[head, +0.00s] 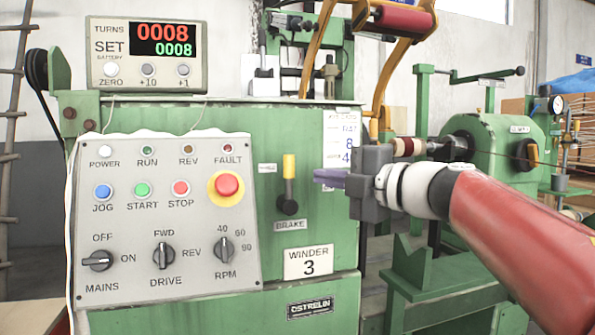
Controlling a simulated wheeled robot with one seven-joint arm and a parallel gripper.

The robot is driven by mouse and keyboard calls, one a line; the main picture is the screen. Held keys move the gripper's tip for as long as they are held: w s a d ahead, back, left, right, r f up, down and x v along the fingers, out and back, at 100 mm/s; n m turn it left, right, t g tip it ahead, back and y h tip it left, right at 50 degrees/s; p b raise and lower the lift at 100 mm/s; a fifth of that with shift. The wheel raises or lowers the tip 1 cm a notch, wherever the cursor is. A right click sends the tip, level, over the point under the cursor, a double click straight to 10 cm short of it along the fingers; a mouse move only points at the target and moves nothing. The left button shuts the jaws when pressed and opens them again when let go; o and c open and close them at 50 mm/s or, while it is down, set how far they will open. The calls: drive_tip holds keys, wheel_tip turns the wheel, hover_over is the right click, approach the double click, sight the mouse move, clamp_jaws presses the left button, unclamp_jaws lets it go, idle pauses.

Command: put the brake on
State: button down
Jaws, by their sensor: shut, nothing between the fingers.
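The brake lever (289,170) is on the green front of the winder, above the BRAKE label (290,225). Its yellow grip points straight up from a round black pivot. A small label, too small to read, is to the left of the grip. My gripper (316,176) comes in from the right, with its fingers pointing left toward the lever. The fingers are shut with nothing between them. Their tips appear just right of the lever, with a visible gap in the picture. The gap in depth cannot be told.
The control panel (150,285) is left of the lever, with a red emergency stop button (227,184) nearest. The turns counter (147,55) above reads 0008 over 0008. Green machinery (500,150) stands behind my arm at right.

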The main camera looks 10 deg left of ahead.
sight(293, 171)
drive_tip(key=shift+a, duration=0.15)
drive_tip(key=p+x, duration=0.1)
drive_tip(key=x, duration=0.9)
drive_tip(key=shift+w+d+r+m+y, duration=0.1)
drive_tip(key=shift+w+d+m+y, duration=0.15)
drive_tip(key=shift+d+m, duration=0.3)
idle(0.5)
drive_tip(key=shift+w+d+m+t, duration=0.1)
drive_tip(key=shift+d+m+t, duration=0.05)
drive_tip(key=shift+m+t, duration=0.25)
drive_tip(key=w+d+f+m+t+y+b, duration=0.1)
drive_tip(key=w+d+f+m+t+b, duration=0.2)
drive_tip(key=m, duration=0.7)
drive_tip(key=d+t+b, duration=0.2)
drive_tip(key=shift+m+t+b, duration=0.3)
drive_tip(key=shift+m+b, duration=0.05)
drive_tip(key=shift+w+d, duration=0.1)
